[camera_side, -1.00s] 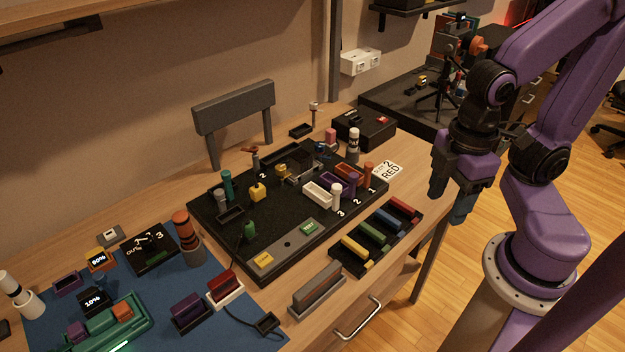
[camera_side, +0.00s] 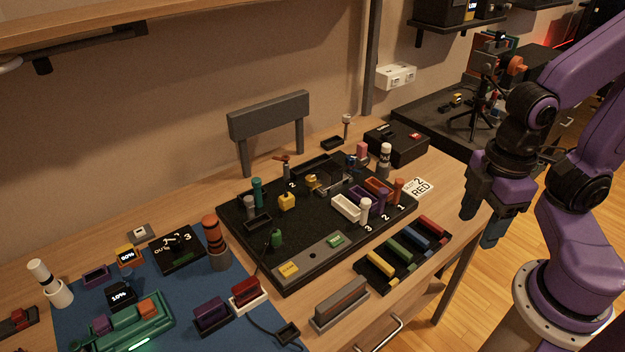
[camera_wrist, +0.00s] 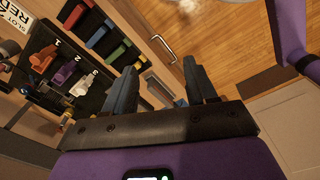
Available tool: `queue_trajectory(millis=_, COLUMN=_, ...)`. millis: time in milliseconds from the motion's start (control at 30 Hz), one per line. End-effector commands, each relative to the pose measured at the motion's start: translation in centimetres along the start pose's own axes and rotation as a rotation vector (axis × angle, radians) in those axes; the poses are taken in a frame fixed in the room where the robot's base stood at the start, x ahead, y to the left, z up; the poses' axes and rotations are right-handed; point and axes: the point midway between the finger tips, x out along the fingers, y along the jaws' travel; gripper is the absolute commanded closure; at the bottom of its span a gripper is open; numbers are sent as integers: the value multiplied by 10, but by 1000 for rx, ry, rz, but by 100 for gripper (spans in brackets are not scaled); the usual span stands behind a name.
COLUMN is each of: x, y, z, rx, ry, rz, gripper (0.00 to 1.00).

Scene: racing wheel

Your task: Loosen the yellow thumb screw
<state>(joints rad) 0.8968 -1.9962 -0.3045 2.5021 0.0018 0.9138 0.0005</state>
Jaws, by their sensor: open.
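Two small yellow parts stand on the black board (camera_side: 240,232): a yellow knobbed block (camera_side: 286,202) towards its left and a smaller yellow piece (camera_side: 312,182) beside a grey metal fixture (camera_side: 334,180). I cannot tell for sure which is the thumb screw. My gripper (camera_side: 481,221) hangs fingers-down right of the board, beyond the table's edge, well apart from both. Its jaws are open and empty. In the wrist view my gripper (camera_wrist: 160,70) shows two spread fingers with nothing between them; neither yellow part shows clearly there.
Upright pegs, including a white one (camera_side: 365,210) and an orange one (camera_side: 398,190), crowd the board's right side. A rack of coloured bars (camera_side: 403,256) lies in front. A black box (camera_side: 397,145) stands behind. Bare floor is below my gripper.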

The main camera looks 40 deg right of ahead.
Motion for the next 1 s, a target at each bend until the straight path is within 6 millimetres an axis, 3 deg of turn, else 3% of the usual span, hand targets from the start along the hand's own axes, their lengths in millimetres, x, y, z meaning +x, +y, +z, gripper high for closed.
queue_trajectory(millis=467, x=-2, y=4, z=-8, rx=63, ry=-1, rz=-7, gripper=44)
queue_trajectory(millis=667, x=-9, y=30, z=-46, rx=390, ry=-1, rz=-41, gripper=44)
queue_trajectory(millis=1000, x=-19, y=104, z=-115, rx=1094, ry=-8, rz=-127, gripper=44)
